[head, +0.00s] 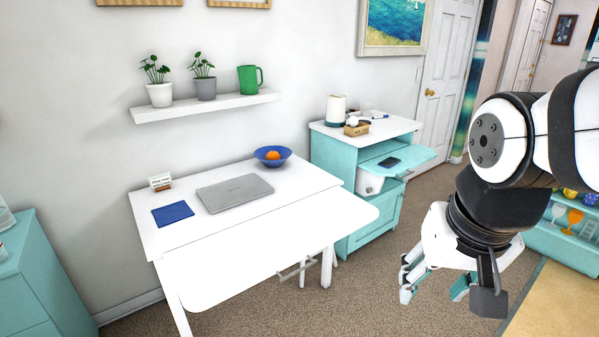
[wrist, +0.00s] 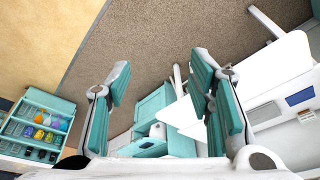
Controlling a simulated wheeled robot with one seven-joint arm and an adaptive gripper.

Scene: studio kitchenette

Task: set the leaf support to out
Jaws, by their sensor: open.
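A white table (head: 235,222) stands against the wall. Its white leaf (head: 270,254), with rounded corners, spreads outward from the front edge; I cannot tell whether it is fully level. A thin pale bar (head: 297,269) shows under the leaf near the right front leg. It looks like the leaf support, but its setting is mostly hidden by the leaf. My gripper (head: 432,288) is open and empty, pointing down to the right of the table and apart from it. In the wrist view, my gripper's spread fingers (wrist: 160,72) frame carpet, with the white leaf (wrist: 183,117) beyond.
On the table are a laptop (head: 235,193), a blue notebook (head: 173,213), a small sign and a blue bowl (head: 272,163) with an orange fruit. A teal cabinet (head: 368,222) with a pulled-out shelf stands right of the table. Carpet (head: 375,281) between table and gripper is clear.

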